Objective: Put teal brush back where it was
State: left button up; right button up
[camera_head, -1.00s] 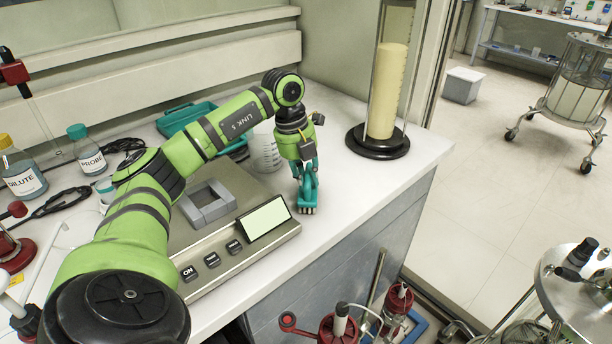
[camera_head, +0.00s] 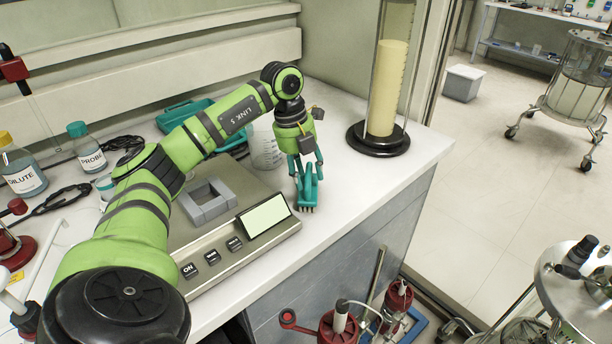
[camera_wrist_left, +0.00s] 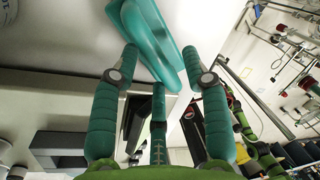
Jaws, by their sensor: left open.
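The teal brush (camera_head: 308,193) stands bristles down on the white counter, just right of the balance and near the counter's front edge. My left gripper (camera_head: 307,170) is directly above it, pointing down, with its teal fingers spread around the brush's upper part. In the left wrist view the brush (camera_wrist_left: 150,38) lies at and beyond the fingertips of the open gripper (camera_wrist_left: 160,58); I cannot tell whether a finger still touches it. My right gripper is not in view.
A balance (camera_head: 245,250) with a grey square frame (camera_head: 207,215) is left of the brush. A beaker (camera_head: 264,150) and a teal tray (camera_head: 172,121) stand behind. A tall column with yellow filling (camera_head: 387,95) stands right. The counter between brush and column is clear.

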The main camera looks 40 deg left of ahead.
pick_arm(q)
jog(key=v, duration=1.1)
